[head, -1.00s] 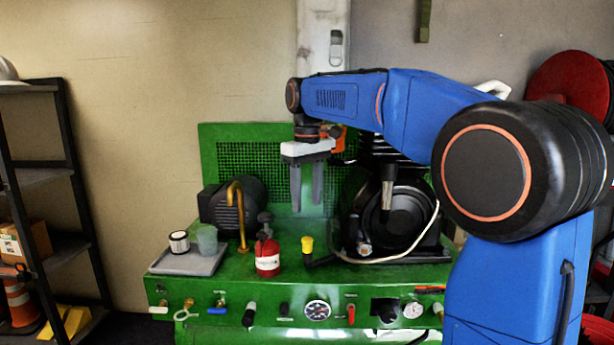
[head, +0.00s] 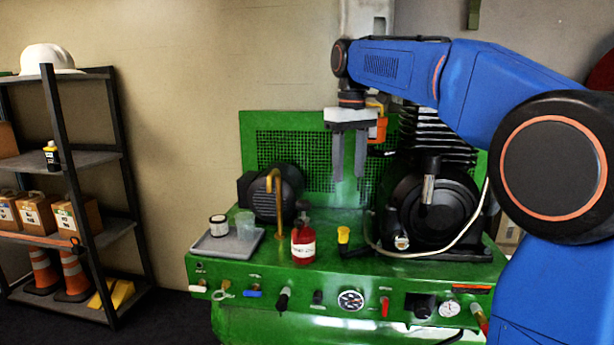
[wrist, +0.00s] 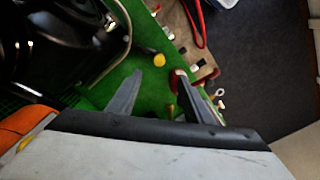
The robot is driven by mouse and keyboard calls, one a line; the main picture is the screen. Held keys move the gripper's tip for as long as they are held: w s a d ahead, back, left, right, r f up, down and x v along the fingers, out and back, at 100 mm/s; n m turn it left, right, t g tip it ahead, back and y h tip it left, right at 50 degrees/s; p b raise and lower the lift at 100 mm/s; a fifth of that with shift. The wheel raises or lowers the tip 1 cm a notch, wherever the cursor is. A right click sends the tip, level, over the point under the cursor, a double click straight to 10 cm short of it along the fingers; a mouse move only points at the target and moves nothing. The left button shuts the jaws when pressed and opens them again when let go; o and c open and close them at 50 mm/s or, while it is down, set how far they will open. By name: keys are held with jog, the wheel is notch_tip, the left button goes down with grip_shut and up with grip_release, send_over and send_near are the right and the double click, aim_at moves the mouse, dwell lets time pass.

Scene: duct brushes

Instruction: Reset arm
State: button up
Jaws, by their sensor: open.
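My gripper (head: 348,177) hangs pointing down above the green machine (head: 227,275), its two grey fingers apart with nothing between them. In the wrist view my open gripper (wrist: 155,90) shows over the green top, with a yellow cap (wrist: 159,60) beyond the fingertips. My blue arm reaches in from the right of the head view. A red bottle (head: 303,244) with a white label stands on the machine top, below and left of the gripper. The yellow-capped black fitting (head: 344,236) stands to its right.
A grey tray (head: 222,252) holds a white-and-black filter (head: 218,226) and a clear cup (head: 245,224). A brass bent pipe (head: 276,200) rises behind it. The black compressor (head: 435,212) stands right of the gripper. A black shelf (head: 77,180) with boxes and cones is at left.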

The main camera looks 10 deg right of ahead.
jog(key=s+d+f+m+t, duration=0.2)
jog(key=s+d+f, duration=0.1)
jog(key=s+f, duration=1)
jog(key=s+d+f+m+t, duration=0.2)
jog(key=s+d+f+m, duration=0.1)
jog(key=s+f, duration=1.1)
jog(key=s, duration=0.5)
jog(key=shift+s+d+t, duration=0.25)
jog(key=shift+d+t, duration=0.05)
jog(key=shift+d, duration=0.05)
